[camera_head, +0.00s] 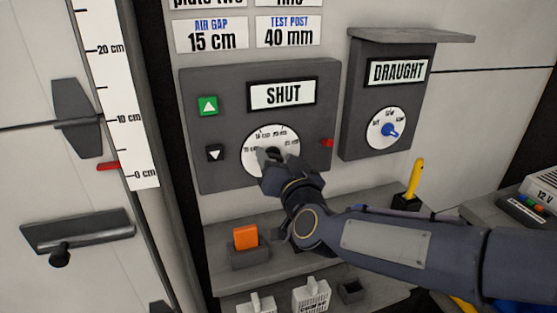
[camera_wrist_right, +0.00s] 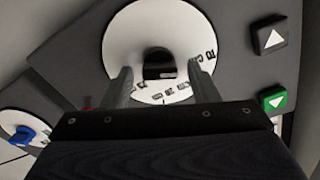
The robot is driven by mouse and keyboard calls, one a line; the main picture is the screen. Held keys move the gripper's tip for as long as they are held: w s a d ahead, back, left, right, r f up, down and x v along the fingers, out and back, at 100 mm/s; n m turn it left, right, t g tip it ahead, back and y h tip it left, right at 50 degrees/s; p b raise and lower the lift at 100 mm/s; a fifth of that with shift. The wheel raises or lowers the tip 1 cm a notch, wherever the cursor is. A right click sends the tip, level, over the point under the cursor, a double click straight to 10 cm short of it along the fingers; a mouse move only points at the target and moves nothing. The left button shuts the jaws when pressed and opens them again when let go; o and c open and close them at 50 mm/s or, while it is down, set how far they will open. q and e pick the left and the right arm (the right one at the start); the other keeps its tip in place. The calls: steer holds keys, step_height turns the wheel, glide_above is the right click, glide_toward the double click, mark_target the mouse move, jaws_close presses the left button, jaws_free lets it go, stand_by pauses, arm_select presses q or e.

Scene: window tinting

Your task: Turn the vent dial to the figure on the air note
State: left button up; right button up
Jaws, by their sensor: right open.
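The air note (camera_head: 211,35) reads "AIR GAP 15 cm" on the wall above a dark panel. The vent dial (camera_head: 252,138) is a white disc with figures on that panel, partly hidden by my right gripper. Its black knob (camera_wrist_right: 159,65) shows in the wrist view. My right gripper (camera_head: 271,155) is open in front of the dial. In the wrist view, its two fingers (camera_wrist_right: 158,78) stand on either side of the knob, with gaps showing. The sign above the dial (camera_head: 282,94) reads "SHUT". My left gripper is not in view.
A "DRAUGHT" box with a blue-knobbed dial (camera_head: 386,129) is to the right. Green (camera_head: 208,105) and black (camera_head: 215,153) arrow buttons are left of the vent dial. A cm scale (camera_head: 118,90) has a red pointer (camera_head: 108,166) near 0. An orange block (camera_head: 246,237) stands below.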

steer(key=c, duration=1)
steer(key=m+b, duration=0.3)
steer(key=m, duration=0.1)
steer(key=shift+d+f, duration=0.1)
steer(key=shift+f, duration=0.15)
steer(key=shift+m+b, duration=1.2)
steer(key=shift+m, duration=1.2)
steer(key=o, duration=1)
steer(key=shift+r, duration=0.1)
